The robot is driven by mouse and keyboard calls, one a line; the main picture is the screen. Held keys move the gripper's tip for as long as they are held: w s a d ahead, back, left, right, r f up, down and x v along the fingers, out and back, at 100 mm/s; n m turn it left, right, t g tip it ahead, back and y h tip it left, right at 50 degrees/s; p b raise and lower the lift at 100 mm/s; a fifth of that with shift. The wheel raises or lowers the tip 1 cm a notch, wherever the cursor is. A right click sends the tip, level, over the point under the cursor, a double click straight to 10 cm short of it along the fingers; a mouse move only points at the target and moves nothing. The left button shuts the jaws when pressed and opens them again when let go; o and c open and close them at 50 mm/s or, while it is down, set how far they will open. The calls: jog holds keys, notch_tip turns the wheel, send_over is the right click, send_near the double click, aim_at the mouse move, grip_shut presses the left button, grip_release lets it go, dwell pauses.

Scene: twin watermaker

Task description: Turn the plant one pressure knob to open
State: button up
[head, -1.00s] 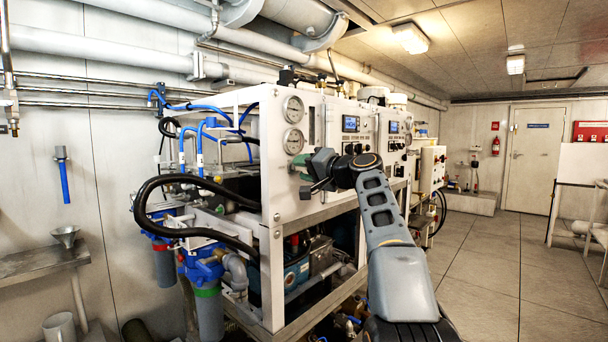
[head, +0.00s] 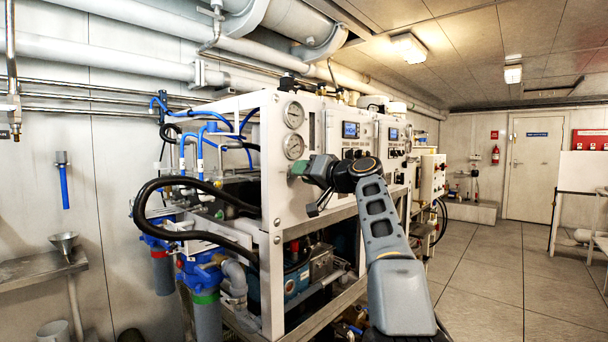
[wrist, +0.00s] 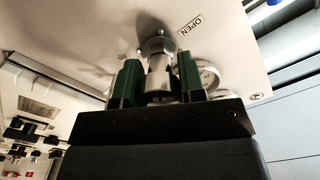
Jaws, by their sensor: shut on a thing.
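The pressure knob (wrist: 158,75) is a metal knob on the white panel of plant one, seen in the wrist view between the two green fingers of my gripper (wrist: 160,82). My gripper is shut on it. An OPEN label (wrist: 190,27) is on the panel beside the knob. In the head view my gripper (head: 299,169) meets the panel below the two round gauges, and its body hides the knob.
Two gauges (head: 294,128) sit on the panel just above my gripper. Blue-lit displays (head: 350,130) and switches are farther right on the panel. A black hose (head: 165,225) loops out at the left. Open floor (head: 480,270) lies to the right.

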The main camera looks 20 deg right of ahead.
jog(key=shift+f, duration=0.15)
jog(key=o, duration=0.9)
jog(key=b+v, duration=0.2)
jog(key=v, duration=1.1)
jog(key=shift+s+d, duration=0.1)
jog(key=shift+s, duration=0.3)
